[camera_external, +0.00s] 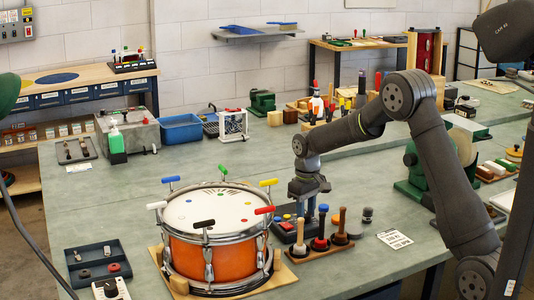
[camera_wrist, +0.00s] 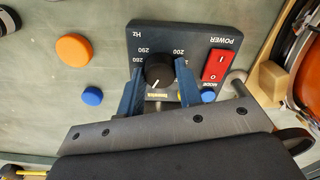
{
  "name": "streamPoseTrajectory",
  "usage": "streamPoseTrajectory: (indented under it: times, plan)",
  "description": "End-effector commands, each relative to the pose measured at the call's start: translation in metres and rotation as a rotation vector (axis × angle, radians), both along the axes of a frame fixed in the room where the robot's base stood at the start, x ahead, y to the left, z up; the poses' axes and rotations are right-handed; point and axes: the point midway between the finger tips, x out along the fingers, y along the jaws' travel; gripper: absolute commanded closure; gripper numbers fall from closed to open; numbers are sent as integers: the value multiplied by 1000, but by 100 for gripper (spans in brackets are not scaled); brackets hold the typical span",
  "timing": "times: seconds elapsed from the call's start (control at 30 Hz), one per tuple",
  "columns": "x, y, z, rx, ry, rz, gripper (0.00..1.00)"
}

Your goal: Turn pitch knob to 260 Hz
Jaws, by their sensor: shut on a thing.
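The pitch knob (camera_wrist: 158,72) is black and round, on a dark control box marked Hz (camera_wrist: 190,40), with the numbers upside down around it. A small white pointer shows on its lower side; I cannot read its exact value. My gripper (camera_wrist: 160,88) has its blue fingers on either side of the knob and is shut on it. A red power switch (camera_wrist: 219,65) and a blue mode button (camera_wrist: 208,97) sit beside it. In the external view my gripper (camera_external: 303,210) points down over the box (camera_external: 285,232), which hides the knob.
An orange drum (camera_external: 212,255) on a wooden base stands left of the box. A wooden stand with mallets (camera_external: 320,245) is close in front on the right. In the wrist view, an orange disc (camera_wrist: 75,50) and a blue disc (camera_wrist: 92,96) lie on the bench.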

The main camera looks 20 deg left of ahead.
Motion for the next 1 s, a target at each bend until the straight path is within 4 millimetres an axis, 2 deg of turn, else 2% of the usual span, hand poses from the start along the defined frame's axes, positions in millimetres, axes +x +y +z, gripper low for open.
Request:
streamPoseTrajectory:
  times: [0.43, 1.0]
  plan:
    - [0, 0, 0, 0, 0, -252, 91]
    - [0, 0, 0, 1, 0, -302, 91]
